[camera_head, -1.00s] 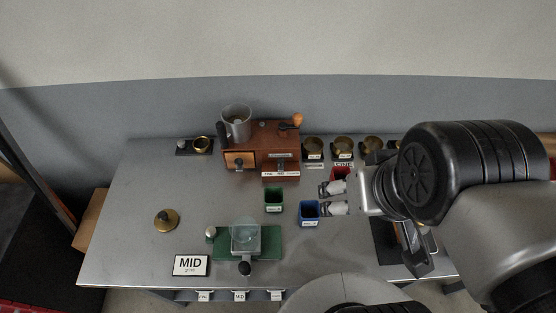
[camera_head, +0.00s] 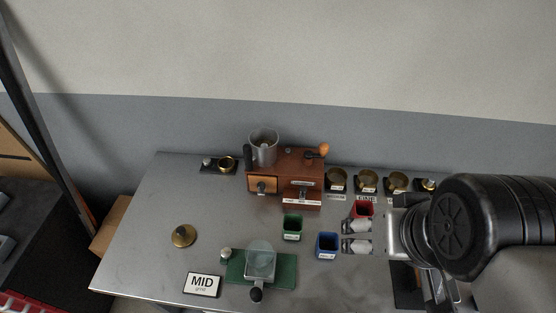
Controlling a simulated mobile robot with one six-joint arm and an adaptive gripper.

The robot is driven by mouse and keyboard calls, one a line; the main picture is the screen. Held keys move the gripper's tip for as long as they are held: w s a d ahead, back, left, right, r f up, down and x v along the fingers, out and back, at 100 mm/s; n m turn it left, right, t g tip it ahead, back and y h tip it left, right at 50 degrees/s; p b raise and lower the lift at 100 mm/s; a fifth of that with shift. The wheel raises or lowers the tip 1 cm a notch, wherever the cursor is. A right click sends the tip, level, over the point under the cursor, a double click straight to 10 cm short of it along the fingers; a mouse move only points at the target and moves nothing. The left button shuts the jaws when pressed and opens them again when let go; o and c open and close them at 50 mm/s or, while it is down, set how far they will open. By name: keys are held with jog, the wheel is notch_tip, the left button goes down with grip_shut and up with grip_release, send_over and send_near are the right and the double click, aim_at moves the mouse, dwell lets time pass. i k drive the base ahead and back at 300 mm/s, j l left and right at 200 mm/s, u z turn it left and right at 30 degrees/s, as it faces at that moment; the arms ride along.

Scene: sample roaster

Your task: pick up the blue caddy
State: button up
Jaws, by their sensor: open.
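The blue caddy (camera_head: 327,245) is a small square open-topped cup with a white label on its front. It stands upright on the metal table, right of centre. My gripper (camera_head: 346,236) comes in from the right with its two fingers pointing left. The fingers are apart and the gripper is empty. The fingertips are just right of the blue caddy, close to its right side; I cannot tell whether the near finger touches it.
A green caddy (camera_head: 292,227) stands left of the blue one, and a red caddy (camera_head: 362,209) is behind the fingers. A wooden grinder (camera_head: 287,173) and brass cups (camera_head: 367,181) are at the back. A scale on a green base (camera_head: 287,272) is front left.

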aim_at(327, 245)
jog(key=u, duration=0.95)
jog(key=k+l+u, duration=0.35)
jog(key=l, duration=0.15)
jog(key=k+l+u, duration=0.35)
